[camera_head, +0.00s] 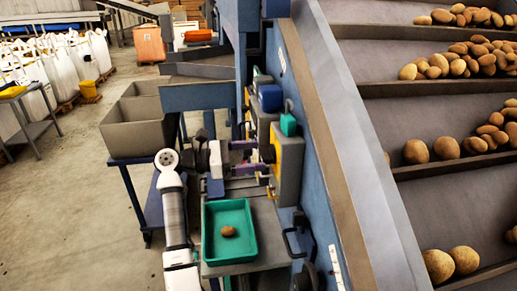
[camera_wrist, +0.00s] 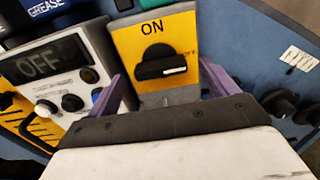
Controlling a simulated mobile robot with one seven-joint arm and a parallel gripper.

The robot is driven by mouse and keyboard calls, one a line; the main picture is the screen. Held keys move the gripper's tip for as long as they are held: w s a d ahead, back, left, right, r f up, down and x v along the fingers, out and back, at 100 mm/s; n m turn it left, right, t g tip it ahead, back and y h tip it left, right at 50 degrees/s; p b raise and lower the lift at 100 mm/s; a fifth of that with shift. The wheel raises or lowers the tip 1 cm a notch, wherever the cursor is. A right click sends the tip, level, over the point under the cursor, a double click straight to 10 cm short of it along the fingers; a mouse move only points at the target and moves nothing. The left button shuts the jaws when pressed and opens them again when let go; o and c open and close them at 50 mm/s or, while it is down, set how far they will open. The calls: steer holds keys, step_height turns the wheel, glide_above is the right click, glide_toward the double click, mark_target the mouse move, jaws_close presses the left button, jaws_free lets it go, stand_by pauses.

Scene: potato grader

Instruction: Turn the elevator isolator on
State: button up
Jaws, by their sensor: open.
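The isolator is a yellow plate (camera_wrist: 128,42) with a black rotary knob (camera_wrist: 160,66). "ON" is printed above the knob and a small "OFF" to its right. The knob's handle lies roughly level, with its white mark at the right end, toward "OFF". In the wrist view, my gripper (camera_wrist: 162,72) is open, with one purple finger on each side of the knob; I cannot tell whether they touch it. In the head view, my gripper (camera_head: 262,157) reaches right toward the yellow isolator box (camera_head: 291,150), whose front is mostly hidden.
A grey panel (camera_wrist: 88,46) with an "OFF" display, knobs and buttons is left of the isolator. A green tray (camera_head: 245,259) with one potato sits below my gripper. The blue machine frame (camera_head: 318,190) and sloping potato belts stand to the right.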

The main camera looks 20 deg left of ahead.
steer(key=shift+x, duration=1.05)
steer(key=c, duration=1)
